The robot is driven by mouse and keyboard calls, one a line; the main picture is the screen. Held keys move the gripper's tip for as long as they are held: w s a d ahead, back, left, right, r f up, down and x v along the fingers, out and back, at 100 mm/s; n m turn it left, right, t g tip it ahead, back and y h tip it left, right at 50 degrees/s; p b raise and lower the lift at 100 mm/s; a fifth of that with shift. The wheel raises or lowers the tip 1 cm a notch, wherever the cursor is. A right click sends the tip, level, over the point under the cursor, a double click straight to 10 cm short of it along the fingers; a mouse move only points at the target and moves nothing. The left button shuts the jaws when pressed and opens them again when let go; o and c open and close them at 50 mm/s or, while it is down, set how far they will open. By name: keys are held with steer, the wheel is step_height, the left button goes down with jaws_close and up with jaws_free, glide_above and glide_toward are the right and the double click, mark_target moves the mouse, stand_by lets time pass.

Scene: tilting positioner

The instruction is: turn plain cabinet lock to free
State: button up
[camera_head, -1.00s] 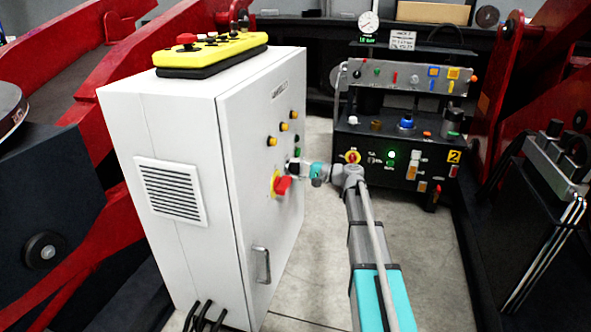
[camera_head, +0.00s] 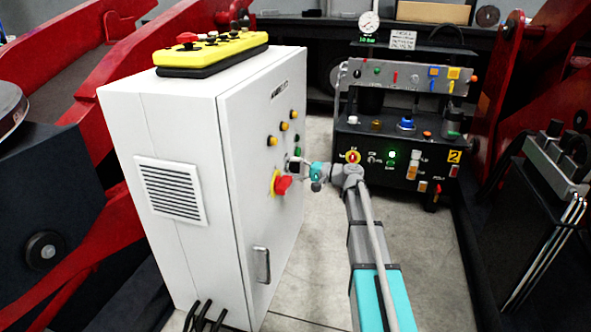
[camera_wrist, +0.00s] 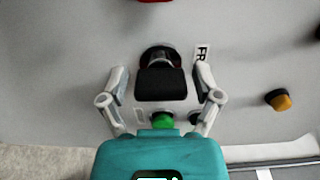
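The cabinet lock shows in the wrist view as a black, block-shaped turning piece (camera_wrist: 161,84) on a round dark base, set in the pale cabinet door. A small white label (camera_wrist: 201,52) reading "FR" sits beside it, partly hidden by a finger. My gripper (camera_wrist: 160,76) is open, one finger on each side of the black piece, with visible gaps between. In the head view my gripper (camera_head: 302,166) is at the door of the white cabinet (camera_head: 245,190), level with the lock, which is mostly hidden there.
A red knob on a yellow plate (camera_head: 282,185) sits just below and left of my gripper. A green button (camera_wrist: 162,120) and a yellow button (camera_wrist: 279,100) are near the lock. The door handle (camera_head: 262,265) is lower. A black control panel (camera_head: 400,165) stands behind my arm.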

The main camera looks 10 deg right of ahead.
steer(key=shift+d, duration=0.1)
stand_by(0.4)
steer(key=shift+v, duration=5.95)
steer(key=s+a+f+n+g+h+p, duration=0.25)
steer(key=s+a+f+g+h, duration=0.2)
steer(key=s+a, duration=0.35)
steer(key=s+a+f+n+g+h+p, duration=0.25)
steer(key=s+a+f+h+p, duration=0.2)
steer(key=s+a, duration=0.3)
steer(key=s+g+h+p, duration=0.2)
steer(key=s+h+p, duration=0.1)
steer(key=s+h, duration=0.5)
steer(key=shift+n+y, duration=0.4)
steer(key=shift+y, duration=0.3)
steer(key=r+p, duration=2.5)
steer(key=d+r+p, duration=0.1)
steer(key=r+p, duration=1.2)
steer(key=shift+s+r, duration=0.15)
steer(key=shift+r, duration=0.1)
